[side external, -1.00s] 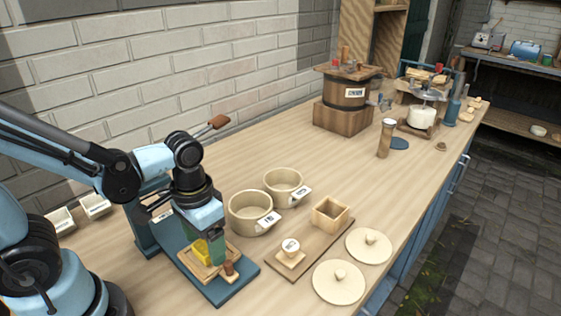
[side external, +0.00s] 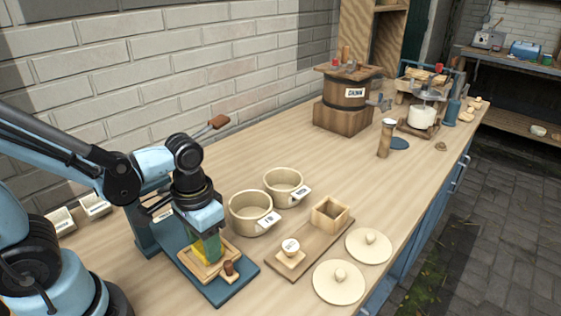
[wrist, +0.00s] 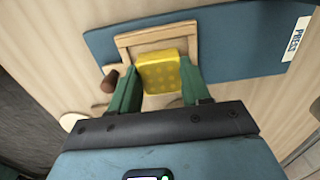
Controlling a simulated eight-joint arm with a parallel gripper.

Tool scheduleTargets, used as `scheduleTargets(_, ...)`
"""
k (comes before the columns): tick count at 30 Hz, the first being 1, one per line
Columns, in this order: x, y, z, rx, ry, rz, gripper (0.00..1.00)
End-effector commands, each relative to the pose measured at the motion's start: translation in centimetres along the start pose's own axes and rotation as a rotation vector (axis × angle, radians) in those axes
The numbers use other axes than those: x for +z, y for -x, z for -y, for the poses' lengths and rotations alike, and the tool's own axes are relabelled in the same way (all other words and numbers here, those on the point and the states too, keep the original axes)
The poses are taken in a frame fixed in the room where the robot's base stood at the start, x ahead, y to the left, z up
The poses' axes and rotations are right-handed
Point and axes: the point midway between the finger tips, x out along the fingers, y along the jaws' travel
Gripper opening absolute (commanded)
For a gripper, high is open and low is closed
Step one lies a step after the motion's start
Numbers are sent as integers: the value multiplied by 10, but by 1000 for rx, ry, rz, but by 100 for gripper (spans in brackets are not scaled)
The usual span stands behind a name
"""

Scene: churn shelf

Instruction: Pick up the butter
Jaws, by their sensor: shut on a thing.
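The butter (wrist: 163,76) is a yellow block with a dotted top, seen in the wrist view inside a square wooden frame (wrist: 121,41). In the side view the butter (side external: 197,249) is mostly hidden behind my gripper (side external: 208,250). The frame (side external: 191,263) lies on a blue board (side external: 221,292). In the wrist view my gripper (wrist: 160,92) has its green fingers on either side of the butter and is shut on it. The butter is low, within the frame; I cannot tell whether it is clear of the bottom.
A small wooden-handled piece (side external: 230,269) stands by the frame. Two round tubs (side external: 250,213) (side external: 285,187), a wooden tray (side external: 308,247) and two round lids (side external: 339,283) (side external: 368,246) are to the right. A churn (side external: 346,95) stands farther back. The mid-counter is mostly clear.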

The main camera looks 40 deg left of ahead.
Motion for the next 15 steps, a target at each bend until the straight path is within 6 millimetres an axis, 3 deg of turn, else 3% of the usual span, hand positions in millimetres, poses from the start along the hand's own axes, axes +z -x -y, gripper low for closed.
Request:
scheduleTargets(8,0,9,0,0,0,0,20)
scheduleTargets(15,0,37,0,1,0,1,20)
